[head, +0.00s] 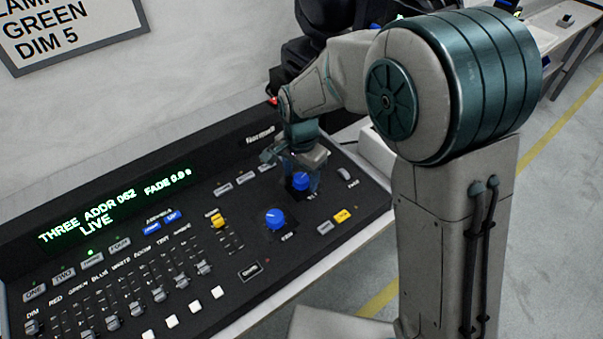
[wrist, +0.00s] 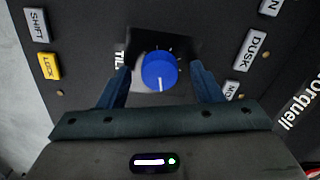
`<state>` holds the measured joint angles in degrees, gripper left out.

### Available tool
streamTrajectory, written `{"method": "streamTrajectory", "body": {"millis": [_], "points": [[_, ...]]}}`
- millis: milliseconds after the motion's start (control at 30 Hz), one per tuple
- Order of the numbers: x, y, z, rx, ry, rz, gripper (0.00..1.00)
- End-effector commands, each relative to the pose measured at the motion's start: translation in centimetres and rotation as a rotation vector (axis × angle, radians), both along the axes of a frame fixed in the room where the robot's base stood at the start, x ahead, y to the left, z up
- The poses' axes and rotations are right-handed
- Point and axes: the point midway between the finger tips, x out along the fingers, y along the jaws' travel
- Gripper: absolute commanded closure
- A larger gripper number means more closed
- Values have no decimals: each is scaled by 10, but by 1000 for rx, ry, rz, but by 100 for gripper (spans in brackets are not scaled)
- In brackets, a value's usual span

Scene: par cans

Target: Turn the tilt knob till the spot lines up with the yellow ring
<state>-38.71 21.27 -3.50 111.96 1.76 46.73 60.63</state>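The blue tilt knob (head: 301,181) stands on the right part of the black lighting desk. In the wrist view the same knob (wrist: 159,71) has a white pointer line toward the picture bottom, and its label is partly hidden. My gripper (head: 302,178) is over the knob, fingers pointing down. In the wrist view my two blue fingers (wrist: 160,80) stand apart on either side of the knob, with a gap on each side. The spot and the yellow ring are not in view.
A second blue knob (head: 275,219) is left of and nearer than the tilt knob. A lit green display (head: 115,208) and several sliders fill the desk's left. A framed sign (head: 70,30) hangs behind.

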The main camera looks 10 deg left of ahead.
Motion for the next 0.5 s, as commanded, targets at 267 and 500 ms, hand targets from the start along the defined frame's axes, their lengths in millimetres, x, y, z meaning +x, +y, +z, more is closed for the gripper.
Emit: {"method": "streamTrajectory", "body": {"millis": [267, 500], "points": [[0, 0, 16, 1, -2, 0, 41], [1, 1, 69, 4, -4, -1, 41]]}}
